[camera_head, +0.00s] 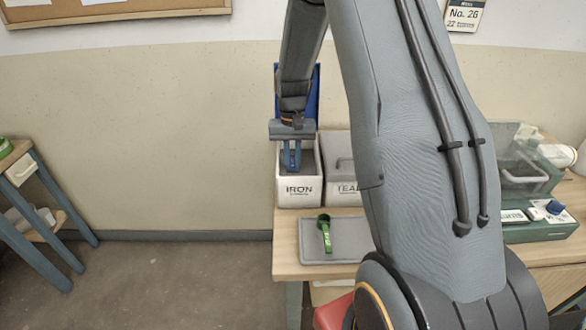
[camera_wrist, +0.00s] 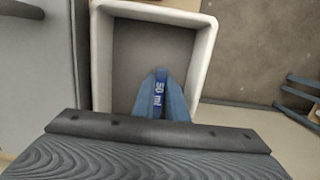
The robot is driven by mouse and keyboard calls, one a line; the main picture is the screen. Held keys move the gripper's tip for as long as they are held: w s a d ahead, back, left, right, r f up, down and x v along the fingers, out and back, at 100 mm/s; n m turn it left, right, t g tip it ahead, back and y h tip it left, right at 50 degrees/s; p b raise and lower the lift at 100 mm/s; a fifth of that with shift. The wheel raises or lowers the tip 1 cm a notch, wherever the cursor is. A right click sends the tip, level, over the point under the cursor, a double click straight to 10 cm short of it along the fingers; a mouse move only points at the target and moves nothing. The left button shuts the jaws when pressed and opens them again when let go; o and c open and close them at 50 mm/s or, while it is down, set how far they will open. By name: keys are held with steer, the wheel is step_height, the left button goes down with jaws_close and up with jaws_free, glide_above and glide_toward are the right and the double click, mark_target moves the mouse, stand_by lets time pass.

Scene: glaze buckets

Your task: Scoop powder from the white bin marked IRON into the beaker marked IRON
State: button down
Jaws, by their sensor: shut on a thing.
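The white bin marked IRON (camera_head: 299,190) stands on the wooden bench, its blue lid (camera_head: 314,95) raised behind it. In the wrist view the white rim of this bin (camera_wrist: 206,50) surrounds a dull grey-brown inside; the powder level is hard to tell. My gripper (camera_head: 291,160) points down into the bin's opening. In the wrist view my gripper (camera_wrist: 161,108) is shut on a blue scoop handle marked 50 ml (camera_wrist: 160,88). The scoop's bowl is hidden below the fingers. No beaker marked IRON can be made out.
A second white bin (camera_head: 345,190), its label partly hidden by my arm, stands right beside it with a grey lid (camera_wrist: 40,85) on. A green scoop (camera_head: 325,232) lies on a grey tray (camera_head: 312,250) in front. A clear-lidded green box (camera_head: 522,175) stands right.

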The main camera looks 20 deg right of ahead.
steer(key=shift+r+p, duration=0.35)
steer(key=shift+r, duration=0.25)
steer(key=shift+g, duration=0.3)
steer(key=shift+s+a+r+p, duration=0.15)
steer(key=shift+s+r+p, duration=0.15)
steer(key=shift+r+p, duration=0.9)
steer(key=shift+s+a+r+p, duration=0.1)
steer(key=shift+s+r+p, duration=0.15)
steer(key=shift+r+p, duration=0.9)
steer(key=shift+s+a+r+p, duration=0.25)
steer(key=shift+r+p, duration=0.35)
steer(key=shift+r, duration=1.15)
steer(key=s+a+r+t+p, duration=0.1)
steer(key=s+r+t+p, duration=0.1)
steer(key=s+r+p, duration=0.1)
steer(key=shift+s+a+r+h+p, duration=0.35)
steer(key=shift+s+p, duration=0.3)
steer(key=shift+s, duration=0.15)
